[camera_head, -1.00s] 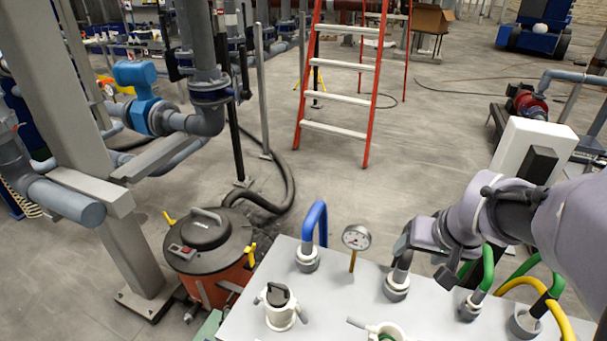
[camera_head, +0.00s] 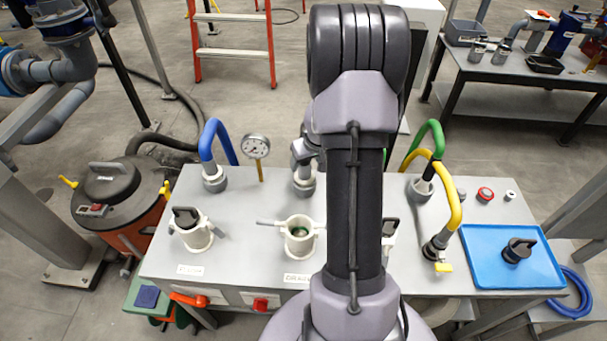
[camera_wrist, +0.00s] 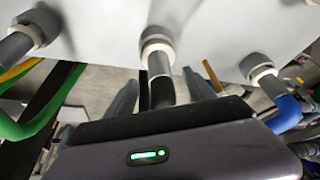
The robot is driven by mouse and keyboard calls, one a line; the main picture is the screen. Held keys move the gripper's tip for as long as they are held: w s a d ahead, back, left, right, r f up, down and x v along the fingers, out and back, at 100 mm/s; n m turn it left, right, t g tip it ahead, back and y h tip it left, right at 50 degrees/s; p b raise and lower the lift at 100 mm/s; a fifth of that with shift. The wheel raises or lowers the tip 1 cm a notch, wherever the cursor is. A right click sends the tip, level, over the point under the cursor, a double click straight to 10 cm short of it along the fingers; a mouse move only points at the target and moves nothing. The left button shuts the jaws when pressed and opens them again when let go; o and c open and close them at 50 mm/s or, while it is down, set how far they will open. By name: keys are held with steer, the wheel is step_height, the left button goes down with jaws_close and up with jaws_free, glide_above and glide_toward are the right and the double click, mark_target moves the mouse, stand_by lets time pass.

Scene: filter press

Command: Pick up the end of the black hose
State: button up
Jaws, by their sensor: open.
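In the wrist view the black hose (camera_wrist: 161,93) ends in a grey fitting (camera_wrist: 157,62) seated in a round grey collar (camera_wrist: 155,38) on the pale panel. My gripper (camera_wrist: 160,88) is open, with one finger on each side of the hose end and a gap to each side. In the head view the grey fitting (camera_head: 304,182) stands upright on the panel at the back middle. My gripper (camera_head: 306,153) is just above it. My arm hides most of the hose there.
A blue hose (camera_head: 210,140) and gauge (camera_head: 256,147) stand left of the fitting. Green (camera_head: 432,138) and yellow (camera_head: 449,196) hoses stand right. A white port (camera_head: 300,237) is in front. A blue tray (camera_head: 510,258) is at right. A vacuum (camera_head: 115,195) stands on the floor.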

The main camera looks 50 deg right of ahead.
steer(key=b+x, duration=0.1)
steer(key=x, duration=0.4)
steer(key=shift+s+r, duration=0.1)
steer(key=shift+r, duration=0.05)
jaws_close()
